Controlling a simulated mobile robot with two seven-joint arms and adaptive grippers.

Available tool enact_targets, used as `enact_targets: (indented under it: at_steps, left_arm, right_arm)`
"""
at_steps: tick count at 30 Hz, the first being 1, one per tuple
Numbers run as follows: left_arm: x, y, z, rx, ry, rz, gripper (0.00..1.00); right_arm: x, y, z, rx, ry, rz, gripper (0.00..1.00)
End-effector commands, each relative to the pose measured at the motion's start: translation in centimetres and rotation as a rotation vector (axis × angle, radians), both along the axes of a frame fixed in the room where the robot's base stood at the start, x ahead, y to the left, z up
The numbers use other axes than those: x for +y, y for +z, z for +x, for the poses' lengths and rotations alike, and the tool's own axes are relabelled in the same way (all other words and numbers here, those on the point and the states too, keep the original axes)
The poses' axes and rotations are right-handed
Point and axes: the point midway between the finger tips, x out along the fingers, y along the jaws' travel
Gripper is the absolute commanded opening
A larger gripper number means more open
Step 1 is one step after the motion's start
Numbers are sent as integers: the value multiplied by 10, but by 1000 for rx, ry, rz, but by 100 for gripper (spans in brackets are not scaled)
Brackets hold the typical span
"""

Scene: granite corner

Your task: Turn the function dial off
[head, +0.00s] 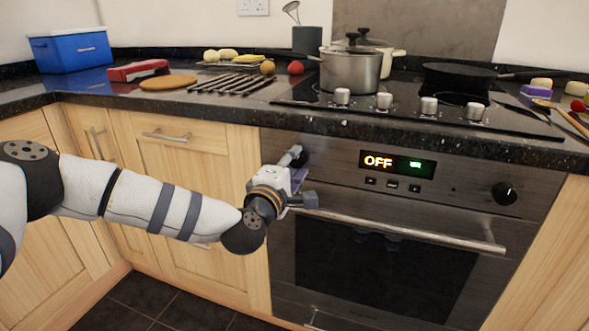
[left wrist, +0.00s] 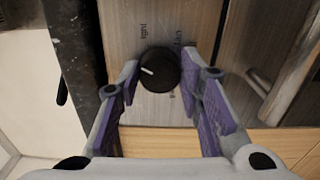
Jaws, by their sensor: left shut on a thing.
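The function dial (left wrist: 158,72) is a round black knob on the oven's steel panel. In the left wrist view its white mark points to the upper left, and parts of printed labels show around it. In the head view the left-hand dial (head: 303,158) is mostly hidden behind my left gripper (head: 293,164). My left gripper (left wrist: 160,84), with purple finger pads, is shut on the dial, one finger on each side. The oven display (head: 391,163) reads OFF, with a green mark beside it. My right gripper is not in view.
A second black dial (head: 504,193) is at the panel's right end. The oven handle (head: 400,228) runs below the panel, close to my gripper. The granite counter edge (head: 200,108) juts above. A pot (head: 350,72) and a pan (head: 458,75) stand on the hob.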

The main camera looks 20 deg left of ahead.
Motion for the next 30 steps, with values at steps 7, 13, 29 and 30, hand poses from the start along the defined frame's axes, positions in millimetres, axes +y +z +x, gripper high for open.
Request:
enact_targets:
  at_steps: [7,13,29,30]
  left_arm:
    - [-1,-3,0,11,-3,-211,6]
    - [-1,-2,0,14,-3,-346,6]
    - [-1,0,0,18,-3,-496,6]
    - [-1,1,0,19,-3,-498,6]
  right_arm:
    - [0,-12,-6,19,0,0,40]
    - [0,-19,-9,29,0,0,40]
    - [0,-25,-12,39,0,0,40]
    - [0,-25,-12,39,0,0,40]
